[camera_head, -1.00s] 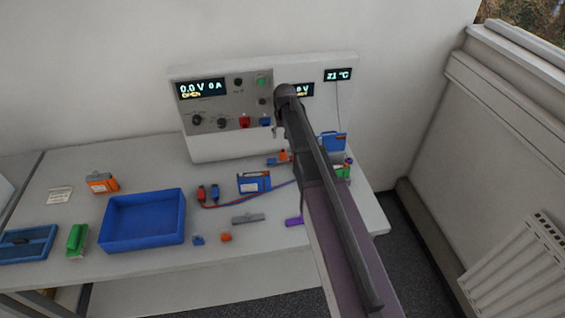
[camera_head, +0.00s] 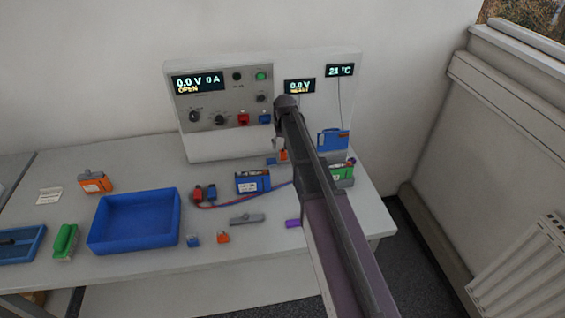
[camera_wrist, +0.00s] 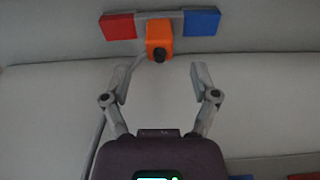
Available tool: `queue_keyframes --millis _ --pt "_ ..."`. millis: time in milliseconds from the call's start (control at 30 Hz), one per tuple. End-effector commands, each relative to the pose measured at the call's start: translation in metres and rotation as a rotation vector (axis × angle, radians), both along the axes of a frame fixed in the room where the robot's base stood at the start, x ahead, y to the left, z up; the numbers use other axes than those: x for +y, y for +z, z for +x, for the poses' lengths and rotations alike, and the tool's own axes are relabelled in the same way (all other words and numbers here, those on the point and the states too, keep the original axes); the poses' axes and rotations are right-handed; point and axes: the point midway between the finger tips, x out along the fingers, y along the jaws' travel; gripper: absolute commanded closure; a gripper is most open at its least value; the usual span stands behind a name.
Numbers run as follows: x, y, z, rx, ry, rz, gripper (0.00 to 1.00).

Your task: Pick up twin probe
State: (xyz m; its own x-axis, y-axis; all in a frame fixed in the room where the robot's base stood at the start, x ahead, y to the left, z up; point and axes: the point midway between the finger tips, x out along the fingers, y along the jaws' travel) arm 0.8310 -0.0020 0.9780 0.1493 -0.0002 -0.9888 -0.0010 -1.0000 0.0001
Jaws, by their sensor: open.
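The twin probe (camera_wrist: 159,38) shows in the wrist view as an orange block with a black knob, on a grey bar with a red end at left and a blue end at right. A thin grey cable runs down beside it. In the head view, its orange part (camera_head: 283,156) and blue end stand low in front of the cycler, partly hidden behind my arm. My gripper (camera_wrist: 160,82) is open and empty. Its fingers spread to either side of the orange block's line, below it in the wrist view and apart from it.
The cycler (camera_head: 222,105) with its display stands behind. A blue battery (camera_head: 254,181) with red and blue leads lies left of my arm, a green one (camera_head: 342,174) at right. A blue tray (camera_head: 135,246), a grey clip (camera_head: 247,219) and small blocks lie on the bench.

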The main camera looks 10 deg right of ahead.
Motion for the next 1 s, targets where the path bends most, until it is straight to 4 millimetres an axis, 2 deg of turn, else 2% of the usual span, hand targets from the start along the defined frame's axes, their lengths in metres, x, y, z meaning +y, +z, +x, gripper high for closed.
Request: queue_keyframes --millis 467,1000 --pt "0.000 -0.003 0.000 0.000 0.000 0.000 0.23" --pt "0.000 -0.040 -0.002 0.000 0.000 0.000 0.23"
